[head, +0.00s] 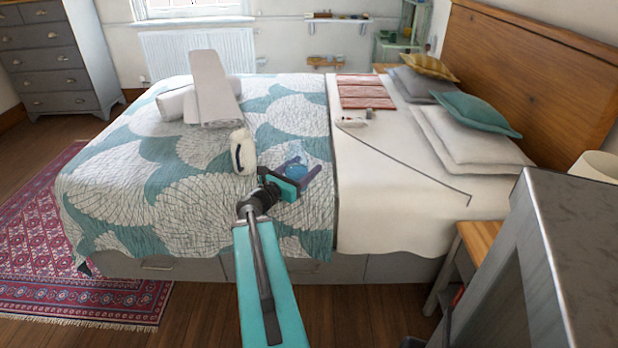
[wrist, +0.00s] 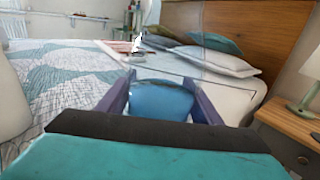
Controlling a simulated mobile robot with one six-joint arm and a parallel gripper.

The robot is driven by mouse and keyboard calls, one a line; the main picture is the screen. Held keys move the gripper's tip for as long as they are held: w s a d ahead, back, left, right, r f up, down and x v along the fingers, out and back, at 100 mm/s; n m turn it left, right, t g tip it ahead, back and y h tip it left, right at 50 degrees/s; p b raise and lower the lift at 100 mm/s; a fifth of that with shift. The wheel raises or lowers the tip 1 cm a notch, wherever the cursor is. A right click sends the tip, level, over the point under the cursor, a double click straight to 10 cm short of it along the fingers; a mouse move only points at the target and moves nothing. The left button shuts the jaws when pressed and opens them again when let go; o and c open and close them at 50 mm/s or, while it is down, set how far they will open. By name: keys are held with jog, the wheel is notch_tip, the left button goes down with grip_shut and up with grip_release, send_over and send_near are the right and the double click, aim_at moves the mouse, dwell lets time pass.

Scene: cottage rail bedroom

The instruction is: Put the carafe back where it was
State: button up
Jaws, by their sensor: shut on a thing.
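The bed has a teal and white quilt (head: 120,170), rolled white towels (head: 212,85), pillows (head: 480,140) and a folded pink cloth (head: 364,91). A wooden nightstand (wrist: 285,135) with a lamp (wrist: 308,85) stands at the right. The white sheet (head: 390,190) has free room.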

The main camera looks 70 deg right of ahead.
jog(key=shift+m+g, duration=0.3)
jog(key=shift+g, duration=0.1)
jog(key=s, duration=0.1)
jog(key=s+d, duration=0.1)
jog(key=s, duration=0.2)
jog(key=shift+d+f+b, duration=0.3)
jog(key=shift+d, duration=0.1)
jog(key=shift+w+f, duration=0.1)
